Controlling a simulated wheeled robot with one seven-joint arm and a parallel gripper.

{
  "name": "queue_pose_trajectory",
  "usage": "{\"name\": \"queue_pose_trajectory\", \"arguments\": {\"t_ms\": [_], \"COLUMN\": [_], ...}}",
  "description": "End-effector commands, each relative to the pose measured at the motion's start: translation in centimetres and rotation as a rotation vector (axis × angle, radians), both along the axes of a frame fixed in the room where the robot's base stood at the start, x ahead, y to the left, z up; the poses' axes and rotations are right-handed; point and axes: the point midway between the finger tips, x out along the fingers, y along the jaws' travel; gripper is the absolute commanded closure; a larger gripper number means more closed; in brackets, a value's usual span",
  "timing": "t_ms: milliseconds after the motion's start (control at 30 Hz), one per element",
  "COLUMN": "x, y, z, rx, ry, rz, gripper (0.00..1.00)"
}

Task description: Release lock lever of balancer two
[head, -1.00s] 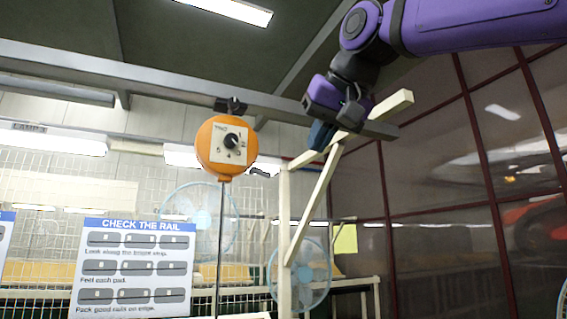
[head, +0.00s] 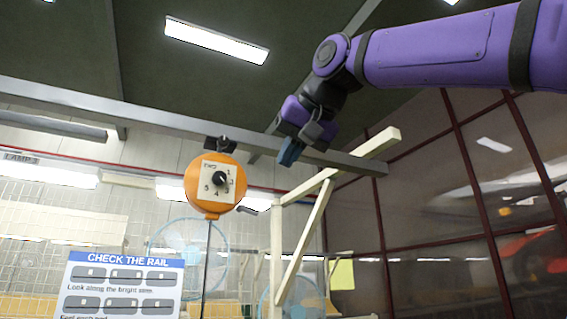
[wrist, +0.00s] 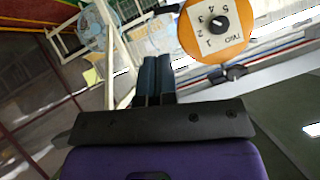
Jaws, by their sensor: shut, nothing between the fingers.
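Balancer two is the round orange body (head: 214,186) hanging under a grey rail in the head view; its white plate reads TWO and has a black dial knob (head: 219,178) with numbers around it. It also shows upside down in the wrist view (wrist: 214,52). A dark lever (head: 247,210) sticks out at its lower right; in the wrist view the lever (wrist: 168,9) is at the body's upper left. My gripper (head: 289,153) is shut and empty, right of the balancer and a little higher, apart from it. Its fingers (wrist: 153,75) are together in the wrist view.
The grey rail (head: 100,103) runs above the balancer. A cream wooden post with a slanted brace and arm (head: 277,240) stands right of it, close to my gripper. A cable (head: 206,262) hangs below the balancer. A sign (head: 125,262) and fans are behind.

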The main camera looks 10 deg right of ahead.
Motion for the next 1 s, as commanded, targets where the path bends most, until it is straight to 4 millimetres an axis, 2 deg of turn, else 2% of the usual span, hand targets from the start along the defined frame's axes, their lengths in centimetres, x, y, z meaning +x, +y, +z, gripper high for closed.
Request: {"name": "queue_pose_trajectory", "arguments": {"t_ms": [200, 533, 733, 1000], "x": [3.2, 7.4, 8.7, 9.0], "y": [1.5, 3.6, 4.2, 4.3], "z": [-2.3, -5.4, -6.2, -6.4], "rx": [-0.002, -0.002, 0.0, 0.0], "ry": [0.004, 0.002, 0.001, 0.001], "rz": [0.0, 0.0, 0.0, 0.0], "gripper": [1.0, 1.0, 1.0, 1.0]}}
